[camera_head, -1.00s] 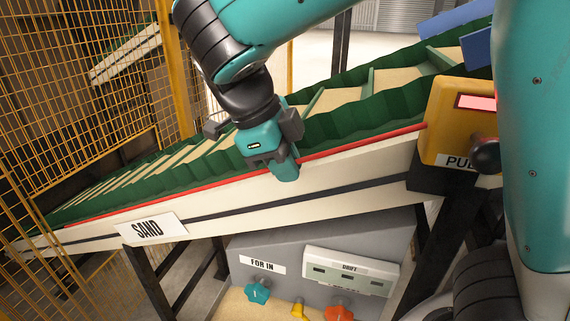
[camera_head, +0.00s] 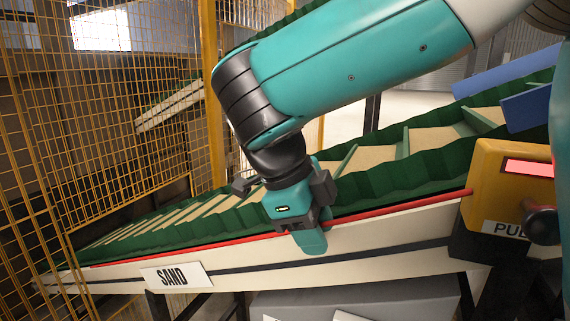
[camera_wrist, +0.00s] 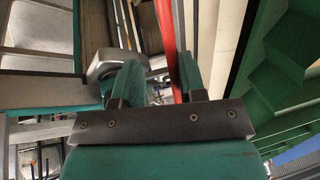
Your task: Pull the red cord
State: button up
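The red cord (camera_head: 400,205) runs along the upper edge of the conveyor's white side rail, sloping up to the yellow pull box (camera_head: 499,187). My gripper (camera_head: 310,240) is at the middle of the rail, pointing down, with its fingertips overlapping the cord line and the rail. In the wrist view my gripper (camera_wrist: 158,66) has its two green fingers apart. The cord (camera_wrist: 168,45) passes through the gap between them, close to the right finger. I cannot tell whether they touch. Part of the cord is hidden behind my gripper in the head view.
The green ribbed conveyor (camera_head: 390,178) slopes up to the right behind the rail. A SAND sign (camera_head: 177,276) hangs on the rail. A yellow mesh fence (camera_head: 100,140) stands at the left. A grey cabinet (camera_head: 360,299) is below the rail.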

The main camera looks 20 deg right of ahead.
jog(key=p+v, duration=1.2)
jog(key=v, duration=0.5)
